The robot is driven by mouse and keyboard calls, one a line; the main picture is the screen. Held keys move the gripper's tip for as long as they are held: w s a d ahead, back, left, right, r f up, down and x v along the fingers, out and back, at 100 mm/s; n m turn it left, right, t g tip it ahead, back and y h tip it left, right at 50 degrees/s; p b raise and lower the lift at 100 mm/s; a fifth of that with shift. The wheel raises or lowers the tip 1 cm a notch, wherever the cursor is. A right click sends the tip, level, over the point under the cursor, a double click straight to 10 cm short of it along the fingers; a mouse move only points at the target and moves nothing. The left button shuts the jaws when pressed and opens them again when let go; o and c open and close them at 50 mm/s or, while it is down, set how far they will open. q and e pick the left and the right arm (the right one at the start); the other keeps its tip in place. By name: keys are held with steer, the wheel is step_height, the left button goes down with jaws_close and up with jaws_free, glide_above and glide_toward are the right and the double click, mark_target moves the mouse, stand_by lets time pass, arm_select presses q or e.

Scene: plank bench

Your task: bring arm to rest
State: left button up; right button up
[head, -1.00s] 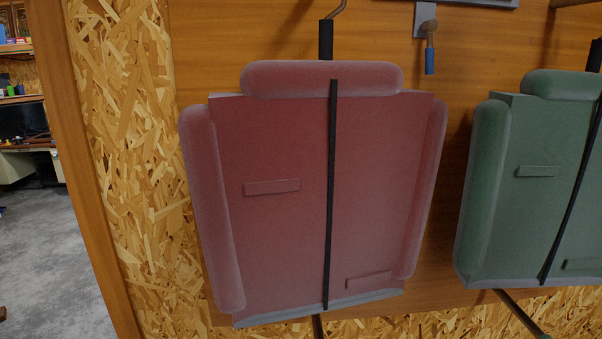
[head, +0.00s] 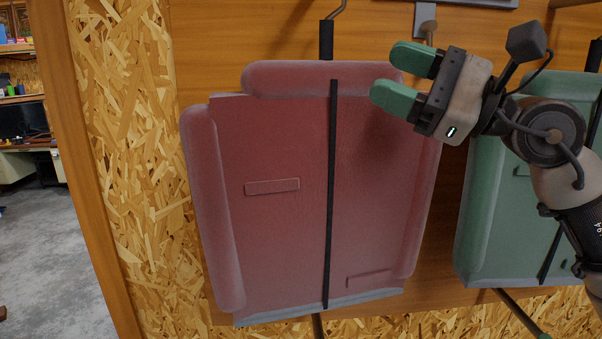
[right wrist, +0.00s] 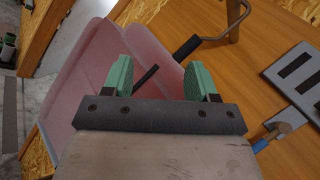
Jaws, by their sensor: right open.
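My right gripper (head: 388,75) is in the upper right of the head view, its green fingers pointing left in front of the upper right part of the red backpack-like item (head: 270,220). The fingers are open, with nothing between them. In the right wrist view the open gripper (right wrist: 160,80) shows from behind, with the red item (right wrist: 85,65) beyond it. Whether the fingers touch the red item is unclear; they look apart from it. My left gripper is not in view.
A green item of the same kind (head: 480,215) hangs at the right, partly behind my right arm. The red item hangs below a black-sleeved hook (head: 326,40) on the wooden wall (head: 215,45). A chipboard strip (head: 125,150) and open floor (head: 45,270) lie left.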

steer(key=d+f+n+t+h, duration=0.35)
steer(key=f+n+h, duration=0.4)
steer(key=f, duration=0.45)
steer(key=w+d+f+n+t+h, duration=0.1)
steer(key=d+f+n+t+h, duration=0.25)
steer(key=f+n+h, duration=0.5)
steer(key=d+f+n+t+h, duration=0.4)
steer(key=f+n, duration=0.5)
steer(key=f, duration=0.5)
steer(key=s+f+m+g+h, duration=0.1)
steer(key=s+f+m+g, duration=0.3)
steer(key=f, duration=0.4)
steer(key=s+f+m+g, duration=0.1)
steer(key=s+f+g, duration=0.3)
steer(key=s+f, duration=0.3)
steer(key=s+a+f+m+g+y, duration=0.2)
steer(key=s+f+m+g, duration=0.2)
steer(key=s+f+g, duration=0.7)
steer(key=s+f+t+b, duration=0.1)
steer(key=s+f, duration=0.1)
steer(key=f, duration=1.2)
steer(key=s+f+b, duration=0.1)
steer(key=s+f, duration=0.2)
steer(key=f, duration=1.1)
steer(key=s+d+f+b, duration=0.1)
steer(key=s+d+f, duration=0.2)
steer(key=s+f, duration=1.3)
steer(key=shift+f+n+g+h+b, duration=0.3)
steer(key=shift+f+n+g, duration=0.1)
steer(key=shift+f, duration=0.2)
